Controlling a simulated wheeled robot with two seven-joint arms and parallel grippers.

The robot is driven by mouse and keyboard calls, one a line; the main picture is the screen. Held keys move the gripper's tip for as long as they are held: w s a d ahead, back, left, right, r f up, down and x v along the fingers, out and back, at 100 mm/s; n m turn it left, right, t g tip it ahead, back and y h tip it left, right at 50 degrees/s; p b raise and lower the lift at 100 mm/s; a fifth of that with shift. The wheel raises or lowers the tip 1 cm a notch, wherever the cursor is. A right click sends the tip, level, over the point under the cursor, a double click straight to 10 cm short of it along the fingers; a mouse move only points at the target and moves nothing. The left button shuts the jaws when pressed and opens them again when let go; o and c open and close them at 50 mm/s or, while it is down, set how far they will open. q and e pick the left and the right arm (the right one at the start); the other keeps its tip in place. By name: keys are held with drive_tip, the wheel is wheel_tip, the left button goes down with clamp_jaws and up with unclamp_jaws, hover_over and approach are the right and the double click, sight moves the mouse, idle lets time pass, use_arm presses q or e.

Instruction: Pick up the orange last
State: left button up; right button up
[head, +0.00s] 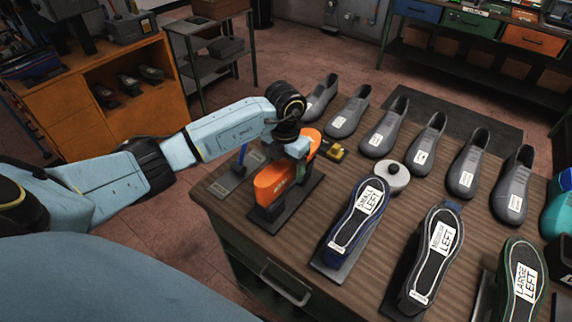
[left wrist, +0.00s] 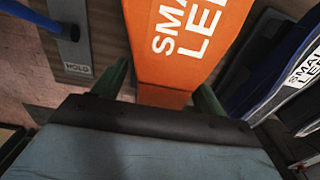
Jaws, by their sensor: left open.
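The orange last (head: 268,184) stands on a dark base at the left of the wooden bench, partly hidden by my left gripper. Its white lettering, partly cut off, shows in the left wrist view (left wrist: 185,45). My left gripper (head: 297,147) is over the last's far end in the head view. In the left wrist view its two green fingers (left wrist: 160,88) are apart, one on each side of the orange last; whether they touch it I cannot tell. My right gripper is not in view.
A grey plate (head: 222,187) with a blue handle is left of the last. Several grey shoes (head: 383,128) line the back. A yellow item (head: 337,152) lies behind the last.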

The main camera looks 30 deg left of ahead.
use_arm(q)
drive_tip(key=shift+f, duration=0.1)
drive_tip(key=shift+c, duration=0.4)
drive_tip(key=c, duration=1.2)
drive_tip(key=shift+w, duration=0.1)
drive_tip(key=shift+r, duration=0.2)
